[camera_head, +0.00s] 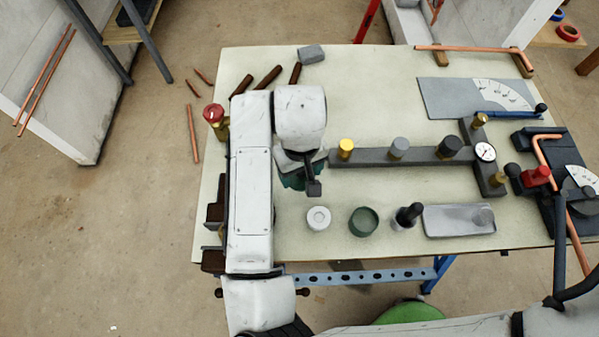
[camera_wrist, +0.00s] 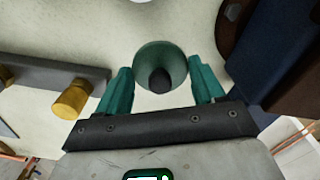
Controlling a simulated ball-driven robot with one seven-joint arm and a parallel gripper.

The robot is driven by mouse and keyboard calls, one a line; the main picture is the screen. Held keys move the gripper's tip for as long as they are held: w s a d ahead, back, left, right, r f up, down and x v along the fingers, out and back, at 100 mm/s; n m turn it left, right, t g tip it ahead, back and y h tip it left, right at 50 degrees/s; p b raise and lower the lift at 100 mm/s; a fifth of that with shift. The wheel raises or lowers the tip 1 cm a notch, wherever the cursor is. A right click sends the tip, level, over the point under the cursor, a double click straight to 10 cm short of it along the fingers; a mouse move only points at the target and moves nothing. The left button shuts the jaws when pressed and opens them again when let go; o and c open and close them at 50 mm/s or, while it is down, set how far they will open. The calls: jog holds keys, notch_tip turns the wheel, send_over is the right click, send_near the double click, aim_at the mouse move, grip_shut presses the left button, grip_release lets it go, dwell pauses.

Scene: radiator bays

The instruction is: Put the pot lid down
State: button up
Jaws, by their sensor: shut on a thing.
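The pot lid (camera_wrist: 157,53) is a round grey-green disc with a dark knob, seen in the wrist view. It sits between the two teal fingers of my gripper (camera_wrist: 160,72), which is shut on it. In the head view my gripper (camera_head: 300,182) is over the table's left part, mostly hidden under my arm, and the lid cannot be made out clearly there. A small round green pot (camera_head: 363,221) stands on the table near the front edge, to the right of my gripper. I cannot tell the lid's height above the table.
A white ring-like piece (camera_head: 318,218) stands left of the pot. A black-topped piece (camera_head: 408,215) and a grey tray (camera_head: 459,221) are to its right. A grey manifold bar (camera_head: 425,156) with several knobs runs behind. The back middle of the table (camera_head: 375,90) is clear.

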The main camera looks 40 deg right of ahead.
aim_at(300, 177)
jog(key=shift+w+d+f, duration=0.1)
jog(key=shift+w+f, duration=0.15)
jog(key=shift+f, duration=0.05)
jog(key=shift+f+p, duration=0.5)
jog(key=shift+f, duration=1.1)
jog(key=shift+f, duration=0.2)
jog(key=o, duration=1)
jog(key=shift+r, duration=0.1)
notch_tip(300, 177, up, 12)
jog(key=shift+r+b, duration=0.15)
jog(key=shift+b, duration=0.55)
